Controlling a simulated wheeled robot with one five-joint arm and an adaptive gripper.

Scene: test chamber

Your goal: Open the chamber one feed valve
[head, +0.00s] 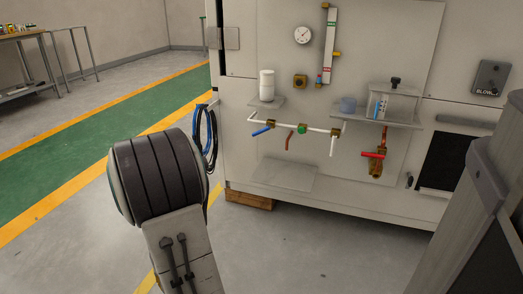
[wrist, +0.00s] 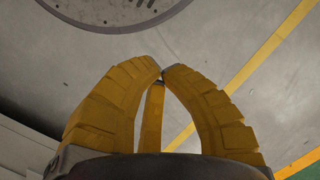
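A white pipe (head: 318,129) runs across the panel of a large pale cabinet in the head view. Along it are a blue lever (head: 262,131), an orange-brown lever (head: 290,139) and a white lever (head: 333,147). A brass valve with a red handle (head: 373,155) is below the right shelf. I cannot read which one is the chamber one feed valve. My gripper (wrist: 162,73) shows only in the wrist view, its yellow fingers meeting at the tips with nothing between them. It points at bare floor, away from the levers.
Above the pipe are a round gauge (head: 303,35), a flow tube (head: 329,45) and a white bottle (head: 267,85). A small ledge (head: 285,175) juts out below the levers. A wooden block (head: 248,200) lies under the cabinet. Floor in front is clear.

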